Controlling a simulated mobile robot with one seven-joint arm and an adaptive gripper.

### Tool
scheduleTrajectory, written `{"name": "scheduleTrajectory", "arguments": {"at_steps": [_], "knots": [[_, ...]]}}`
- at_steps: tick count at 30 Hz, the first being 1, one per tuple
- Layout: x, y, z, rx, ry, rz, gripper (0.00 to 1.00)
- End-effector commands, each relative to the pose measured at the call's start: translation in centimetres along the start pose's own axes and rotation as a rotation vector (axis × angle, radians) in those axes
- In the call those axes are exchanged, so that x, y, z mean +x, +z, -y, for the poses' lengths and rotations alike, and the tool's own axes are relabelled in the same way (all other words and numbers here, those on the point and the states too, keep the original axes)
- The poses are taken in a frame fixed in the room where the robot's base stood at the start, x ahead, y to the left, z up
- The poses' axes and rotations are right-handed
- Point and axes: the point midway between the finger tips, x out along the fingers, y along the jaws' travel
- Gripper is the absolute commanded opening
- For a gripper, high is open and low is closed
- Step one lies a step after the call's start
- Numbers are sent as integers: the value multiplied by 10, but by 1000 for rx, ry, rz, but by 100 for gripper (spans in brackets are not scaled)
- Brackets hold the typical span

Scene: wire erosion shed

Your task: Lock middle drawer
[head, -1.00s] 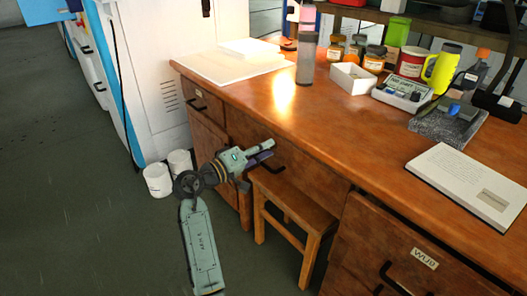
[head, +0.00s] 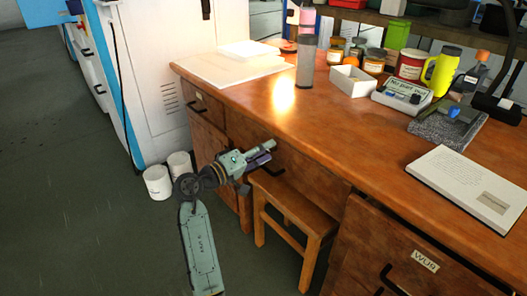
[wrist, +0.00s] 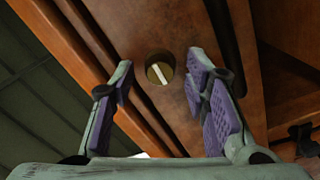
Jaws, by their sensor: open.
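The middle drawer (head: 296,162) is a brown wooden front under the desk top, above the stool. It looks closed. In the wrist view a round brass lock (wrist: 160,70) sits recessed in the wood, with a pale bar across it, tilted slightly from upright. My gripper (head: 268,153) is in front of the left part of this drawer. In the wrist view my gripper (wrist: 165,85) is open, its purple-padded fingers on either side of the lock, with nothing between them. I cannot tell whether the fingertips touch the wood. In the head view the gripper hides the lock.
A wooden stool (head: 290,205) stands under the drawer, close below my gripper. The desk top (head: 330,120) overhangs above. Drawers with black handles flank it, the right one (head: 400,265) with a label. White tubs (head: 158,182) stand on the floor at left.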

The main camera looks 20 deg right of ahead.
Motion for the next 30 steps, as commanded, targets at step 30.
{"name": "scheduleTrajectory", "arguments": {"at_steps": [30], "knots": [[-120,0,0,0,0,0,42]]}}
